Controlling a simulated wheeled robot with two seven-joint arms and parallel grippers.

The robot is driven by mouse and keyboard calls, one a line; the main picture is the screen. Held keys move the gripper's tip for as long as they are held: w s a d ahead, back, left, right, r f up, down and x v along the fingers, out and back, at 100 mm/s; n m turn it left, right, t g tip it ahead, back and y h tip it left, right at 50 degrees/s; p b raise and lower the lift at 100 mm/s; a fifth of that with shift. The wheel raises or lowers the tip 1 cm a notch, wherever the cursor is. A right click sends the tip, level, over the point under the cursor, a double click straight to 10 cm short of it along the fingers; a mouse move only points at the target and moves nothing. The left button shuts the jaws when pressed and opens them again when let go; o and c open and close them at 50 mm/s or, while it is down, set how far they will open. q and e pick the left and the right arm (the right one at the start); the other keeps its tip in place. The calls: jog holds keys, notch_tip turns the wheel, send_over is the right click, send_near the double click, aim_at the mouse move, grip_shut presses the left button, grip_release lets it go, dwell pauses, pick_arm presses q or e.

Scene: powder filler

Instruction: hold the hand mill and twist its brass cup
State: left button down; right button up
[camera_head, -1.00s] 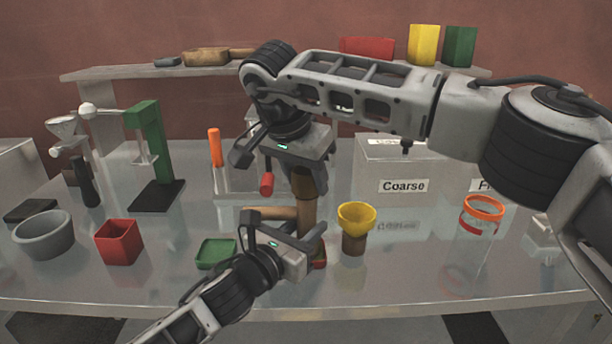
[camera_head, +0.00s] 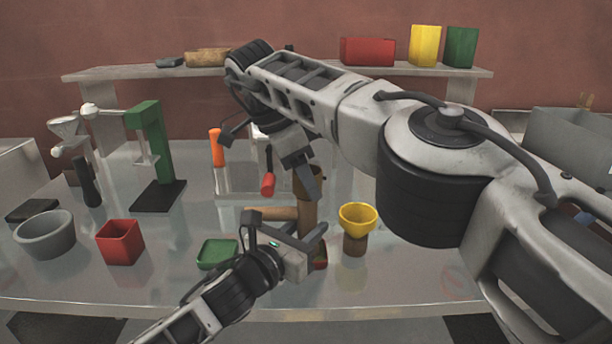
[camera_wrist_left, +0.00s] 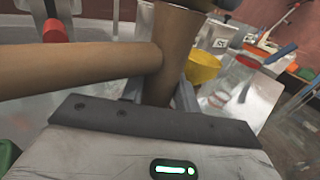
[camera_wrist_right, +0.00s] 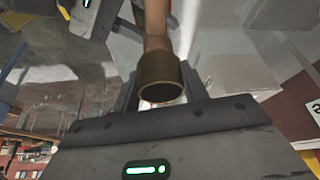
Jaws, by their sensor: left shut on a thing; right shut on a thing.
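The hand mill (camera_head: 308,215) stands upright, a brown wooden body with a wooden handle (camera_head: 272,213) sticking out to the left. My left gripper (camera_head: 318,240) is shut on the mill's lower body; the left wrist view shows the body (camera_wrist_left: 172,50) between its fingers and the handle (camera_wrist_left: 80,66) crossing to the left. My right gripper (camera_head: 312,178) is at the top of the mill, shut on the brass cup (camera_head: 303,182). In the right wrist view the cup (camera_wrist_right: 159,76) sits between the fingers, with its open rim towards the camera.
A yellow funnel (camera_head: 357,218) on a brown jar stands just right of the mill. A green tray (camera_head: 217,253), red box (camera_head: 120,242) and grey bowl (camera_head: 44,234) are left. A green-framed press (camera_head: 150,155) stands behind. My right arm hides much of the right side.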

pick_arm(q)
jog(key=shift+f, duration=0.1)
dwell(0.3)
pick_arm(e)
jog(key=o, duration=1)
